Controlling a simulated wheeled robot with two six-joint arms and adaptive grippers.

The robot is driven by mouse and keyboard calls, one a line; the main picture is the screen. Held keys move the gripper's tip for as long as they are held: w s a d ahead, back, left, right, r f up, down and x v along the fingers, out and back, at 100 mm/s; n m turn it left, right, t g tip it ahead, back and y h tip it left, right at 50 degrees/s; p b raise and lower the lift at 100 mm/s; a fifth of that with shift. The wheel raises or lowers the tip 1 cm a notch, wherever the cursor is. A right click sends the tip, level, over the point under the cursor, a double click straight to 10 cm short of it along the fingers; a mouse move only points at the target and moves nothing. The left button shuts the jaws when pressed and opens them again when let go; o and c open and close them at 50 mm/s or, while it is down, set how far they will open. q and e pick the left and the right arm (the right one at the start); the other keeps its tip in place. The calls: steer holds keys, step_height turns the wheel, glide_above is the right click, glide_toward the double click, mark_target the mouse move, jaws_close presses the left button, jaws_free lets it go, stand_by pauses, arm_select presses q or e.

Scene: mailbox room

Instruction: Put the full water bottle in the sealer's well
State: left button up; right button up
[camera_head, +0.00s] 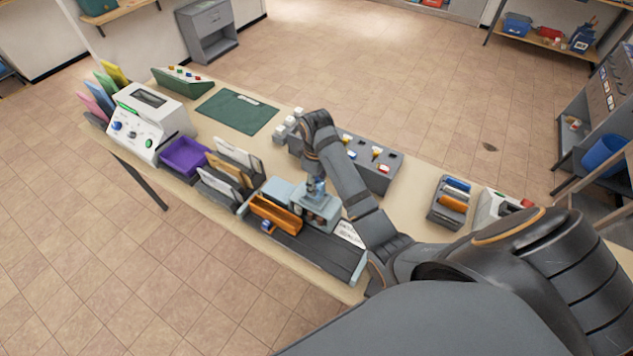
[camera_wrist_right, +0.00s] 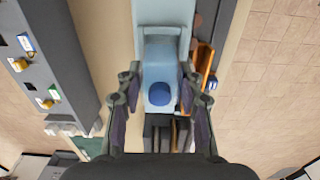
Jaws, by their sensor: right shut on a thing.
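A water bottle with a dark blue cap (camera_wrist_right: 158,95) is between the fingers of my right gripper (camera_wrist_right: 158,82), which is shut on it. In the head view, my right gripper (camera_head: 315,180) is over the light blue machine (camera_head: 322,208), which appears to be the sealer. The bottle is small and mostly hidden there. The machine's light blue surface (camera_wrist_right: 162,12) also shows beyond the bottle in the wrist view. I cannot see the well clearly, nor tell whether the bottle touches it. My left gripper is not in view.
An orange tray (camera_head: 275,213) sits close beside the machine, by a dark conveyor (camera_head: 322,253). A purple bin (camera_head: 185,157) and upright envelope slots (camera_head: 228,172) are to the left. A grey panel with small coloured items (camera_head: 375,170) lies behind my arm.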

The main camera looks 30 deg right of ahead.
steer(key=shift+f, duration=0.6)
steer(key=shift+s, duration=0.1)
steer(key=shift+f, duration=0.25)
steer(key=o, duration=1.3)
